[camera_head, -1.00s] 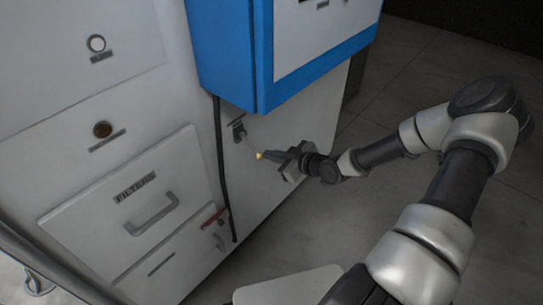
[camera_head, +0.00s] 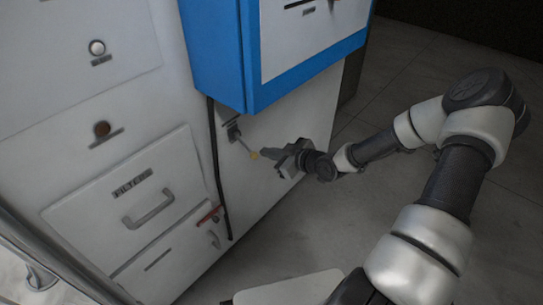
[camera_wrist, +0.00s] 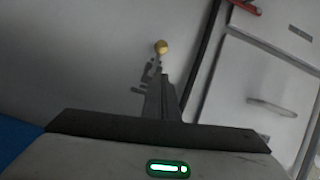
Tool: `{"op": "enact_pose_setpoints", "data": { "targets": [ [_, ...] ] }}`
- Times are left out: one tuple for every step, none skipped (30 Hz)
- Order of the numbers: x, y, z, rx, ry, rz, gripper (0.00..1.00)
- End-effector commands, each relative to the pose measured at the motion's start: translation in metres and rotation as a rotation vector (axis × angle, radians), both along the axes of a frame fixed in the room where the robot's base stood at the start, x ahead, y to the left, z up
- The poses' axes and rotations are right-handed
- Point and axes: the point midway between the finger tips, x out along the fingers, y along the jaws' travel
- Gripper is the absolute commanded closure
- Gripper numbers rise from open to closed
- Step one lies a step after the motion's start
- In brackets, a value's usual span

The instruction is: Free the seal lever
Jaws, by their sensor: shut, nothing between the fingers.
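A thin lever with a yellow knob (camera_head: 254,155) sticks out from a small dark bracket (camera_head: 233,131) on the pale cabinet side, below the blue hood. It slants down and to the right. My gripper (camera_head: 264,154) is shut and empty, its fingertips just right of the knob. In the wrist view, the knob (camera_wrist: 161,46) shows just beyond the tips of my gripper (camera_wrist: 157,72). The fingers partly hide the area below the knob there. I cannot tell if the tips touch it.
The blue hood (camera_head: 246,70) overhangs the lever. A dark cable (camera_head: 217,170) runs down the cabinet left of it. Open floor (camera_head: 400,75) lies to the right.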

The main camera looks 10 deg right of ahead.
Motion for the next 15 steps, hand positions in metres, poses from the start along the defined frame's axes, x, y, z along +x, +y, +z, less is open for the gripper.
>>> {"op": "enact_pose_setpoints", "data": {
  "targets": [
    [-0.001,0.0,0.001,-0.001,0.001,0.0,1.0],
    [-0.008,-0.006,-0.007,0.0,0.005,-0.003,1.0],
    [-0.016,-0.011,-0.013,0.001,0.004,-0.004,1.0],
    [-0.021,-0.014,-0.017,0.002,0.004,-0.004,1.0],
    [-0.026,-0.017,-0.021,0.002,0.003,-0.003,1.0],
    [-0.032,-0.021,-0.026,0.002,0.004,-0.003,1.0],
    [-0.037,-0.024,-0.03,0.002,0.002,-0.003,1.0],
    [-0.041,-0.027,-0.033,0.001,0.003,-0.004,1.0],
    [-0.046,-0.03,-0.037,0.001,0.001,-0.003,1.0],
    [-0.049,-0.033,-0.04,0.001,0.001,-0.003,1.0],
    [-0.053,-0.035,-0.043,0.001,0.002,-0.002,1.0],
    [-0.057,-0.037,-0.047,0.001,0.002,-0.002,1.0],
    [-0.059,-0.039,-0.048,0.002,0.001,-0.003,1.0],
    [-0.061,-0.04,-0.05,0.001,0.0,-0.003,1.0],
    [-0.063,-0.041,-0.052,0.001,0.0,-0.001,1.0]
  ]
}}
